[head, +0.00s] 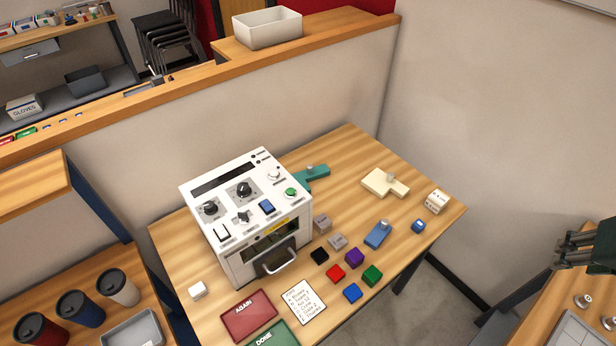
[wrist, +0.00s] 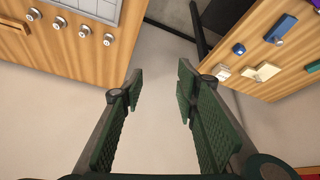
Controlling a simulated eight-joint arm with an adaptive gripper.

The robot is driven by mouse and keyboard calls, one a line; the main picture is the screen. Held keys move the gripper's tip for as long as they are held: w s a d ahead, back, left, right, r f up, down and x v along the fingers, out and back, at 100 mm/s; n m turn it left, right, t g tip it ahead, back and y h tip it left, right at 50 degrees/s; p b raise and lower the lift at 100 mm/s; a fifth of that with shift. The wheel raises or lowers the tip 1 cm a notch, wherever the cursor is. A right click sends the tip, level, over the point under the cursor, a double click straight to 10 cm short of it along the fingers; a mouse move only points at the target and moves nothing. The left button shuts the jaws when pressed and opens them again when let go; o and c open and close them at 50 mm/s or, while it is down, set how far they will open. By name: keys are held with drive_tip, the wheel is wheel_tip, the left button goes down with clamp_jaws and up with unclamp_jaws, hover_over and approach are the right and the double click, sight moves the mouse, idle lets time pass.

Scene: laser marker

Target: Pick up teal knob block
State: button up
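The teal knob block (head: 315,176) lies on the wooden table in the head view, at the far side just behind the white machine (head: 243,210). The machine hides part of its left end; its knob shows on top. My gripper (head: 566,247) is at the right edge of the head view, far from the block and over another wooden table. In the wrist view my gripper (wrist: 153,95) is open and empty, with bare floor between its fingers. A teal-coloured bit at the wrist view's right edge may be the block, but I cannot tell.
A cream knob block (head: 384,183), a blue knob block (head: 377,235) and a white cube (head: 436,201) lie right of the machine. Several small coloured cubes lie in front. A low wall (head: 300,105) stands behind the table. A floor gap separates the two tables.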

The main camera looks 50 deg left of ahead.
drive_tip(key=w+a+f+n+g+p, duration=0.1)
drive_tip(key=w+a+n, duration=0.1)
drive_tip(key=a, duration=1)
drive_tip(key=w+a+n+g+p, duration=0.1)
drive_tip(key=w+a+n+p, duration=0.15)
drive_tip(key=a, duration=0.95)
drive_tip(key=w+a+f+n+g, duration=0.1)
drive_tip(key=w+a+n, duration=0.2)
drive_tip(key=a, duration=0.9)
drive_tip(key=n+g+h+p, duration=0.1)
drive_tip(key=n+g+p, duration=0.1)
drive_tip(key=n+p, duration=0.3)
hover_over(309, 166)
drive_tip(key=b, duration=0.1)
drive_tip(key=shift+n, duration=0.65)
drive_tip(key=f, duration=1.7)
drive_tip(key=shift+w+d, duration=0.25)
drive_tip(key=shift+w, duration=0.05)
drive_tip(key=shift+s+a+f, duration=0.2)
drive_tip(key=shift+s+a, duration=0.15)
drive_tip(key=shift+f, duration=1.3)
